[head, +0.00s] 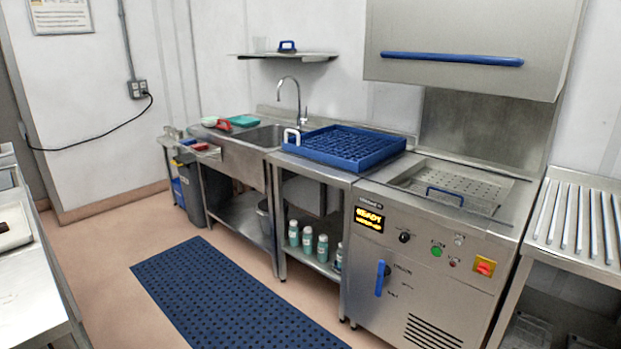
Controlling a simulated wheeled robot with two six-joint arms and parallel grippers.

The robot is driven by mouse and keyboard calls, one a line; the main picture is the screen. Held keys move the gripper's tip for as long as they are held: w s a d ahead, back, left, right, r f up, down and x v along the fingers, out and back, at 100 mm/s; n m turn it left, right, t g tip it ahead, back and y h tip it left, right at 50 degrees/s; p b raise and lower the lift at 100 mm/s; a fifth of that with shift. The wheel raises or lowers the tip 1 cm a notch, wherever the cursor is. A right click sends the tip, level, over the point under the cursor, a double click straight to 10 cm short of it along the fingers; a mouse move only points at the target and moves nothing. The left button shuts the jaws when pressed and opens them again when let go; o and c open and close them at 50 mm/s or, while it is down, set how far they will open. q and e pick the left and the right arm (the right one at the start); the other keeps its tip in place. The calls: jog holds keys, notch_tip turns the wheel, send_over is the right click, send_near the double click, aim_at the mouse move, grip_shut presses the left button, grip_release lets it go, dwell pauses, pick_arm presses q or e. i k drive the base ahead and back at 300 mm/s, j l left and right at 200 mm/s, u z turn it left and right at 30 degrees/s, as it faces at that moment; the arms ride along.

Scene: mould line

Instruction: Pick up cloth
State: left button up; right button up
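No cloth can be made out for certain in the head view. A flat teal item (243,121) lies on the steel counter behind the sink's left end; it may be a folded cloth or a board, too small to tell. A small red item (222,125) lies beside it at its left front. Another red item (200,146) sits lower, at the left end of the counter, and its kind is unclear. Neither my left nor my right gripper is in view.
A sink (268,136) with a tap sits left of a blue rack (343,147). A washer (420,260) with its hood raised stands at right. Several bottles (307,242) stand on the lower shelf. A blue mat (230,295) covers the open floor. A steel table (28,292) edges the left.

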aim_at(191, 141)
jog(key=i+l, duration=0.15)
jog(key=i, duration=0.45)
jog(key=i+l, duration=0.15)
jog(key=i, duration=0.45)
jog(key=i+j+u, duration=0.2)
jog(key=i+u, duration=0.2)
jog(key=i+j+u, duration=0.1)
jog(key=i+u, duration=0.7)
jog(key=i+l+u, duration=0.25)
jog(key=i+u, duration=0.15)
jog(key=i+j+z, duration=0.2)
jog(key=i, duration=0.3)
jog(key=i+z, duration=0.2)
jog(key=i, duration=0.25)
jog(key=i+j+z, duration=0.2)
jog(key=i, duration=0.3)
jog(key=i+j+z, duration=0.2)
jog(key=i+j, duration=0.2)
